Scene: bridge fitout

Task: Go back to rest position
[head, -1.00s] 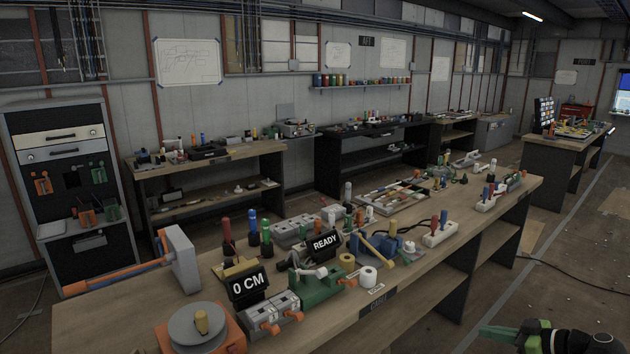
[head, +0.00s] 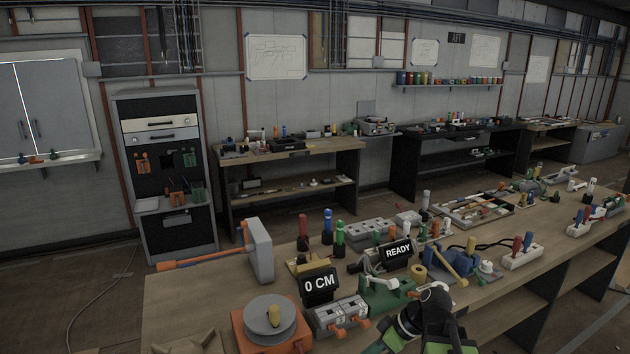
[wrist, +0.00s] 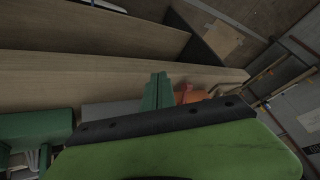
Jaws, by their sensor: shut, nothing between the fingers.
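My gripper (wrist: 157,90) shows in the wrist view as narrow green fingers lying together beyond a black plate and a broad green body. Nothing is held between them. In the head view my arm is folded low at the bottom, right of centre, in front of the near bench (head: 470,328). Most of the gripper is cut off or hidden there.
Near my arm on the bench are a green device (head: 388,297), a READY sign (head: 398,251), a 0 CM sign (head: 319,285), grey blocks with orange levers (head: 341,314) and an orange-based turntable (head: 270,325). A tool cabinet (head: 165,180) stands behind left.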

